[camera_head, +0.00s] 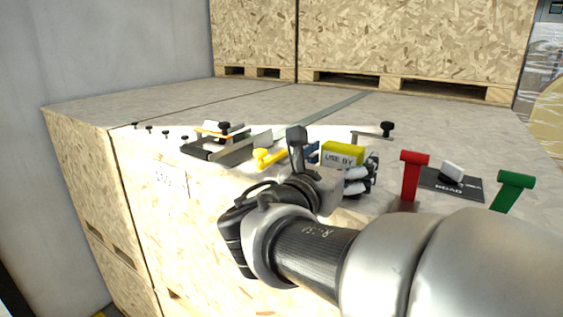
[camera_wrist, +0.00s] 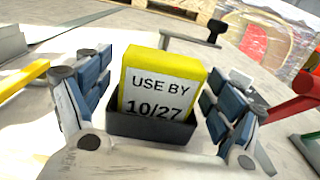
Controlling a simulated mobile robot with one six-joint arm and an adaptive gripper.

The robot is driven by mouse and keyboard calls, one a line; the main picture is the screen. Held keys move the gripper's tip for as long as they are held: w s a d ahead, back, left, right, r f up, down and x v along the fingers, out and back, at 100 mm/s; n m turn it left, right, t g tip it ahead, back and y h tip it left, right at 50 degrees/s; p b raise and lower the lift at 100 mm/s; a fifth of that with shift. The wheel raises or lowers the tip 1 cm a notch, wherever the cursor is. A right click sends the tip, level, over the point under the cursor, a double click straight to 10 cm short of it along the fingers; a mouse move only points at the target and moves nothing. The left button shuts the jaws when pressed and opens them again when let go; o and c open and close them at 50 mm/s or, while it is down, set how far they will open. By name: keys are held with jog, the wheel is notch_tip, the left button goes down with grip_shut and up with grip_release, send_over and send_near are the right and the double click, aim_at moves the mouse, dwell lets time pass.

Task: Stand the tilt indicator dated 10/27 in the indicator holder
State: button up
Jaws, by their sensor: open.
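The tilt indicator dated 10/27 (camera_wrist: 163,80) is a yellow block with a white "USE BY 10/27" label. In the wrist view it stands roughly upright in the dark grey indicator holder (camera_wrist: 150,128), whose front wall hides its lower edge. My gripper (camera_wrist: 155,98) is open, with one blue-padded finger on each side of the indicator and visible gaps between. In the head view the indicator (camera_head: 342,153) shows above my gripper (camera_head: 335,166), and I cannot make out the holder there.
A red T-handle (camera_head: 411,175), a green T-handle (camera_head: 513,188) and a dark plate with a white-topped item (camera_head: 452,173) stand at right. A yellow-handled item (camera_head: 266,157) and a grey clamp-like fixture (camera_head: 222,146) lie at left. Wooden crates (camera_head: 400,45) stand behind.

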jog(key=v, duration=1.1)
jog(key=shift+s+a, duration=0.15)
jog(key=shift+s, duration=0.15)
